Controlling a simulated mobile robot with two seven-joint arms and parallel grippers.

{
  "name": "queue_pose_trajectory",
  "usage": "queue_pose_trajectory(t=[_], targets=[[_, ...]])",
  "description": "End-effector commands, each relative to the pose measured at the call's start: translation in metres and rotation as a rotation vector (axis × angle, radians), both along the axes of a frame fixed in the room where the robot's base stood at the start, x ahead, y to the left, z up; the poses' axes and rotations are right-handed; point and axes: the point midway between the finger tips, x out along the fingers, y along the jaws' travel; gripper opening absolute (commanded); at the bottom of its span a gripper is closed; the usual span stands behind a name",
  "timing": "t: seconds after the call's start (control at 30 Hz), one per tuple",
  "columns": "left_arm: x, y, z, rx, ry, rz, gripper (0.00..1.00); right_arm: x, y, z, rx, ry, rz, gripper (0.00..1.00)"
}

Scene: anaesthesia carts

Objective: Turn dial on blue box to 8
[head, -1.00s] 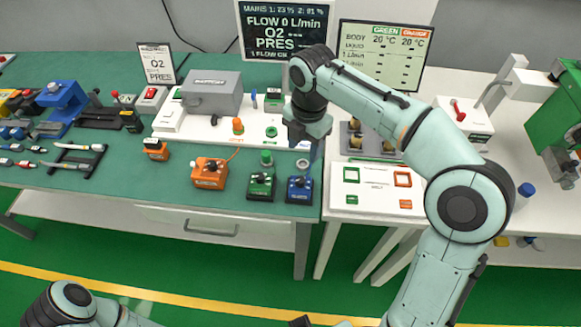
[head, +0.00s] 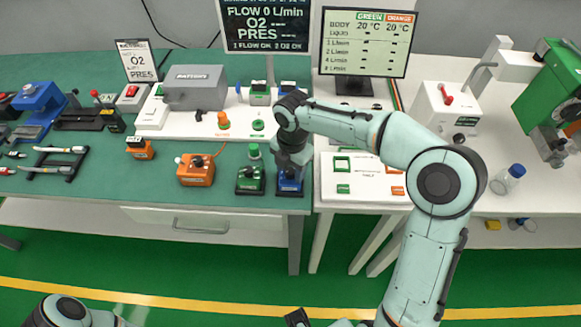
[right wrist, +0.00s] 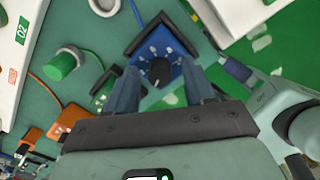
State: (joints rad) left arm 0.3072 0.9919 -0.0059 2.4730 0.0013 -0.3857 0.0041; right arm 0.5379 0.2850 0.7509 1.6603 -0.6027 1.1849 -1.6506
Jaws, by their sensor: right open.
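The blue box (head: 290,183) stands at the front right corner of the teal table, partly hidden by my right gripper in the head view. In the right wrist view the blue box (right wrist: 176,50) shows a black dial (right wrist: 159,72) with light marks around it; the numbers are too small to read. My right gripper (right wrist: 168,88) is open, its two fingers on either side of the dial in that view. In the head view my right gripper (head: 291,165) is just above the box. Contact cannot be told. My left gripper is not in view; only part of my left arm shows.
A green box (head: 250,179) stands close to the left of the blue box, with an orange box (head: 196,170) further left. A white panel (head: 362,180) lies to the right. A display (head: 366,42) and a grey box (head: 194,88) stand behind.

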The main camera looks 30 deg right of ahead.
Motion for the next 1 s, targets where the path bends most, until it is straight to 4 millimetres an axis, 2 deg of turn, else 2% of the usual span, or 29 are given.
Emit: queue_pose_trajectory(t=[0.1, 0.17, 0.2, 0.27, 0.3, 0.67, 1.0], targets=[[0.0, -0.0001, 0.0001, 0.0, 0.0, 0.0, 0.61, 0.0, 0.0, 0.0002, 0.0, 0.0, 0.0, 0.53], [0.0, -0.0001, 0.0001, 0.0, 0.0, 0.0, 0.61, 0.0, 0.0, 0.0003, 0.0, 0.0, 0.0, 0.37], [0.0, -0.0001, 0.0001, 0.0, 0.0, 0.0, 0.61, 0.0, 0.0, 0.0003, 0.0, 0.0, 0.0, 0.24], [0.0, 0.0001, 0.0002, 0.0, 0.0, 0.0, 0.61, 0.0, 0.0, 0.0003, 0.0, 0.0, 0.0, 0.05], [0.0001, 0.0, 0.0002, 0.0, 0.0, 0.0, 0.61, 0.0, 0.0, 0.0004, 0.0, 0.0, 0.0, 0.0], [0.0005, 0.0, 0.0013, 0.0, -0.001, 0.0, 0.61, -0.0001, 0.0004, 0.0009, -0.001, 0.001, -0.045, 0.0], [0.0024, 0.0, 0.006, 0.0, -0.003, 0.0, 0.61, -0.0002, 0.0013, 0.0017, -0.001, 0.0, -0.277, 0.0]])
